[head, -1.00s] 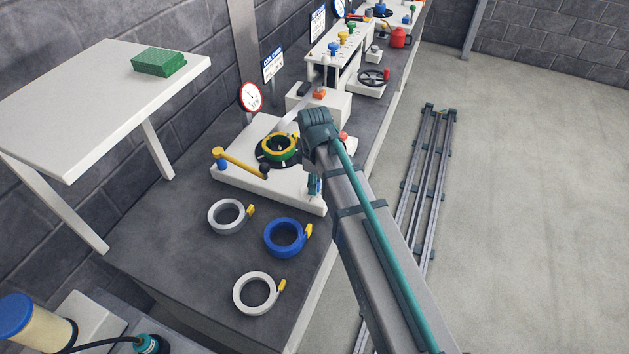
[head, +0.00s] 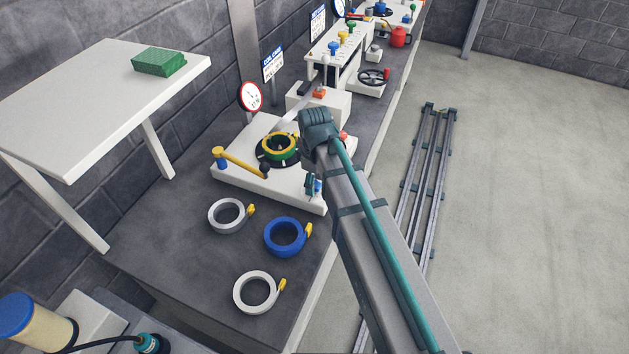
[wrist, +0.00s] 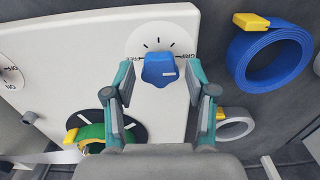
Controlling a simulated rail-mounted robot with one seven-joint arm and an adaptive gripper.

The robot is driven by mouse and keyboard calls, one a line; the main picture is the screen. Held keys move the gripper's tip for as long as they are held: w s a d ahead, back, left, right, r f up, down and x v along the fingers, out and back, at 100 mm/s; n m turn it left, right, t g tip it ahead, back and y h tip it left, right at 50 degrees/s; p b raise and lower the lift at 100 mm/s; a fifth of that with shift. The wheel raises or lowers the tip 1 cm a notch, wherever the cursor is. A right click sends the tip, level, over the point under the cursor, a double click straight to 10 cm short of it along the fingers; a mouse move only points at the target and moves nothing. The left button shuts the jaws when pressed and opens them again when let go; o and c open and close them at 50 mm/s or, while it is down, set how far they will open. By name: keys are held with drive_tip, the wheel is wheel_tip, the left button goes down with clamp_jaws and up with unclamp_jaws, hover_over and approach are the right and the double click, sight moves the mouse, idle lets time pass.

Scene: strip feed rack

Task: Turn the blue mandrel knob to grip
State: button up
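The blue mandrel knob (wrist: 160,68) sits on a white round dial (wrist: 160,40) with black tick marks, on the white machine base (wrist: 95,60). In the head view my gripper (head: 312,184) is at the near right corner of the base, with a bit of the blue knob (head: 318,186) showing. My arm hides part of the base there.
A green and yellow coil (head: 279,148) sits on the black mandrel, beside a yellow lever (head: 240,162). A blue coil (head: 284,237), a grey coil (head: 226,217) and a white coil (head: 254,292) lie on the bench in front. A pressure gauge (head: 250,97) stands behind.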

sight(315, 184)
drive_tip(key=shift+o, duration=0.2)
wheel_tip(315, 184, up, 12)
idle(0.8)
